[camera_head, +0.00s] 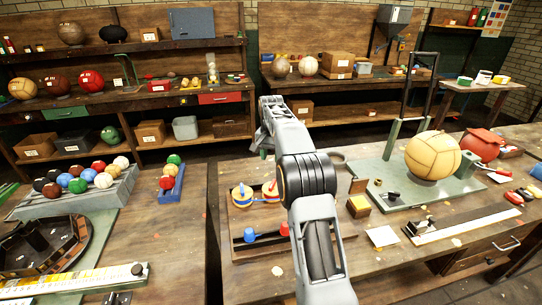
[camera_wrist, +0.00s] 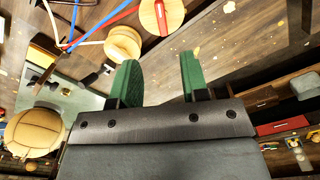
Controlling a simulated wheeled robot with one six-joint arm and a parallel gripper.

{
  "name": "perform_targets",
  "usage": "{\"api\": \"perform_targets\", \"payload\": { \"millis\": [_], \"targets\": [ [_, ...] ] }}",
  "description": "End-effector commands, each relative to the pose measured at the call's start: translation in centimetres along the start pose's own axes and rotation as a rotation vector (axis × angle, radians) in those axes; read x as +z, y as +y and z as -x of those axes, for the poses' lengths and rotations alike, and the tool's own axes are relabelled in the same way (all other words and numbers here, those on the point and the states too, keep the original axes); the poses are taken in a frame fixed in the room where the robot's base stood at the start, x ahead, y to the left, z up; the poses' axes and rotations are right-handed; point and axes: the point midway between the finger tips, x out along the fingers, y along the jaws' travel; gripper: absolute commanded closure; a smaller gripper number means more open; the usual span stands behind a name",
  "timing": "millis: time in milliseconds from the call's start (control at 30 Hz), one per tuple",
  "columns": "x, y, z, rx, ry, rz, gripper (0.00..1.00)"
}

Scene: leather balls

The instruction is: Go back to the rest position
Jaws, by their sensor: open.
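My gripper (camera_wrist: 159,78) shows in the wrist view as two green fingers standing well apart with nothing between them, so it is open and empty. In the head view my arm rises from the bottom middle over the front workbench (camera_head: 365,275), and its far end hides the gripper almost wholly. A wooden tray (camera_head: 240,240) with spools and blue and red pieces lies on that bench, just left of my arm. In the wrist view, spools (camera_wrist: 123,43) and coloured strands lie beyond the fingers, apart from them.
A large tan leather ball (camera_head: 433,155) sits on a green-grey base (camera_head: 400,190) to the right. A rack of small coloured balls (camera_head: 78,186) and a blue holder (camera_head: 172,185) stand left. Shelves (camera_head: 130,105) with balls and boxes line the back. Floor shows between the benches.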

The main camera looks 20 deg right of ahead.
Motion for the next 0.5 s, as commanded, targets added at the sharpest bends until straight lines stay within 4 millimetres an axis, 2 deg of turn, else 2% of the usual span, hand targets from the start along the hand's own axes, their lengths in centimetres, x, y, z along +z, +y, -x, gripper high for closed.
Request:
{"api": "perform_targets", "payload": {
  "millis": [367,467,500],
  "targets": [
    [-0.01,0.0,-0.04,0.0,0.0,0.001,0.58],
    [-0.29,-0.16,-0.04,-0.009,0.016,0.036,0.58],
    [-0.53,-0.29,-0.68,-0.015,0.029,0.073,0.58]
  ]
}}
